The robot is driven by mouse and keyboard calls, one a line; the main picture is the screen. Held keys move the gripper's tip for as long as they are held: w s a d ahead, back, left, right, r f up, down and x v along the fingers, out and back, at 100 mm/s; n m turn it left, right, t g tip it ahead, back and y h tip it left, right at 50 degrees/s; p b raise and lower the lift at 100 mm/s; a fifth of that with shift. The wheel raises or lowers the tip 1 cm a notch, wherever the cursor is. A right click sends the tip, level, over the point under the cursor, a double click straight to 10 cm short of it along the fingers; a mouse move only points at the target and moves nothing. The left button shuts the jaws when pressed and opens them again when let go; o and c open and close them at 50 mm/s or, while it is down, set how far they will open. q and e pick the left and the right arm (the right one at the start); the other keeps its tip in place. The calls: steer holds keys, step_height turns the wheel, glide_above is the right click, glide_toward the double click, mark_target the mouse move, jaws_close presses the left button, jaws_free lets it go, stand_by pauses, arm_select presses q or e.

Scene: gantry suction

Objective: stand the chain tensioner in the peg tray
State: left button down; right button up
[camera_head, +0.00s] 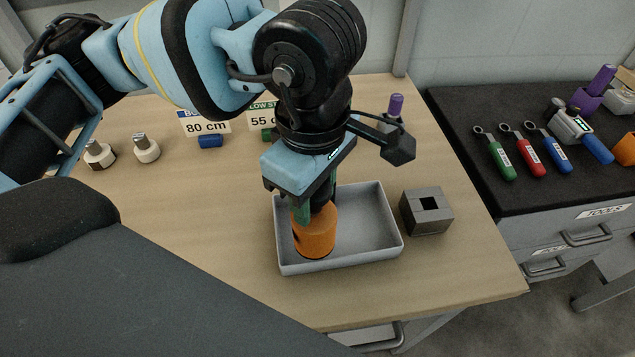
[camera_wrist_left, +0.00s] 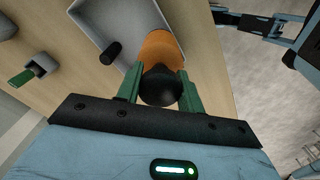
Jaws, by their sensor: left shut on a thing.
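The chain tensioner appears to be the orange cylinder (camera_head: 315,237) with a black knob (camera_wrist_left: 160,85) on top. My left gripper (camera_head: 319,208), pointing down with green fingers, is shut on the knob. The orange body is upright within the outline of the grey peg tray (camera_head: 372,228), at its left part. I cannot tell whether its base touches the tray floor. In the left wrist view, a short black peg (camera_wrist_left: 110,53) shows beside the orange body, by the tray.
A grey block with a square hole (camera_head: 427,212) stands just right of the tray. Two white-and-grey knobs (camera_head: 146,148) and signs (camera_head: 207,127) stand at the back left. A dark tool cabinet (camera_head: 555,180) is at right.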

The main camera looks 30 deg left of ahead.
arm_select(q)
steer(key=shift+w+a, duration=0.25)
steer(key=shift+w, duration=0.4)
steer(key=shift+w+a, duration=0.2)
steer(key=shift+w, duration=0.45)
steer(key=f, duration=0.2)
steer(key=w+f, duration=0.1)
steer(key=shift+a+f+p, duration=0.2)
steer(key=shift+f+p, duration=0.1)
steer(key=shift+f, duration=0.1)
steer(key=shift+f, duration=0.2)
steer(key=c, duration=0.9)
jaws_free()
steer(key=shift+r, duration=0.15)
step_height(320, 180, up, 12)
